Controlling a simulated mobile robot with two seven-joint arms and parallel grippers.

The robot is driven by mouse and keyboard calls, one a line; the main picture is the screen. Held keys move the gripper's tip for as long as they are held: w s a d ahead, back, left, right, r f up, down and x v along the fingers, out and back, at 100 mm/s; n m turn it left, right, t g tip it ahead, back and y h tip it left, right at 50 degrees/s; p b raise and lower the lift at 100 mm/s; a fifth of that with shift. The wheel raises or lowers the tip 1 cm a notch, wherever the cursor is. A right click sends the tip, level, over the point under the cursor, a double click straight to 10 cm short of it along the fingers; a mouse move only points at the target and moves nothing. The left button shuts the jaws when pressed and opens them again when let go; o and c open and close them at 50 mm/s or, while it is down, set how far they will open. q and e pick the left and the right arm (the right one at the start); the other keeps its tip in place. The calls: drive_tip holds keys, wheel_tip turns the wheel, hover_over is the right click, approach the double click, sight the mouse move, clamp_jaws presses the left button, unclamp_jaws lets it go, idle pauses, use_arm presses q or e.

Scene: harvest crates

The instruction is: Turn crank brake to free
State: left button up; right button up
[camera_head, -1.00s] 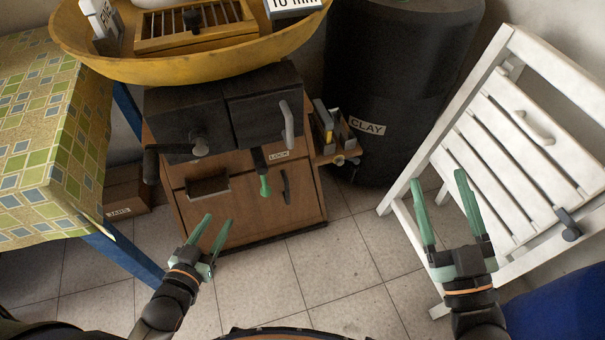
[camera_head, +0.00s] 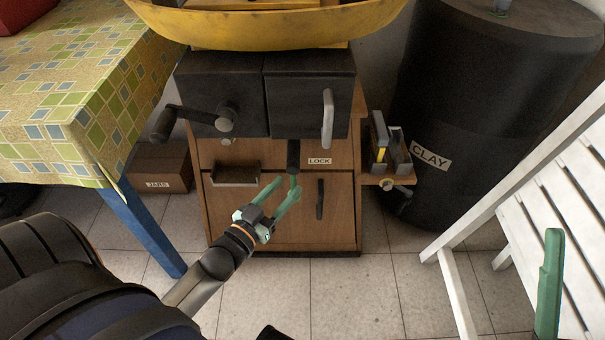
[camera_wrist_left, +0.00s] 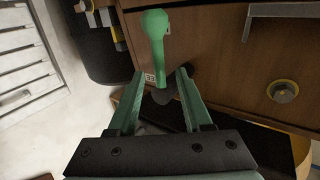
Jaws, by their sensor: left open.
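The fingers partly hide the handle in the head view. The crank (camera_head: 225,118) with its black grip is left of the lever. One finger of my right gripper (camera_head: 549,285) shows at the lower right.
The wooden cabinet (camera_head: 335,225) has a dark pull (camera_head: 320,199) right of my left gripper. A side shelf (camera_head: 388,181) holds tools, beside the CLAY barrel (camera_head: 470,100). A white folding chair (camera_head: 455,228) stands right and a cloth-covered table (camera_head: 75,110) left. Floor in front is clear.

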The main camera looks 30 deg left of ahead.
use_arm(q)
drive_tip(key=w+b, duration=0.1)
drive_tip(key=w, duration=0.6)
drive_tip(key=shift+d+b, duration=0.2)
drive_tip(key=shift+b, duration=0.15)
drive_tip(key=shift+w, duration=0.1)
drive_tip(key=shift+c, duration=0.2)
drive_tip(key=c, duration=0.7)
clamp_jaws()
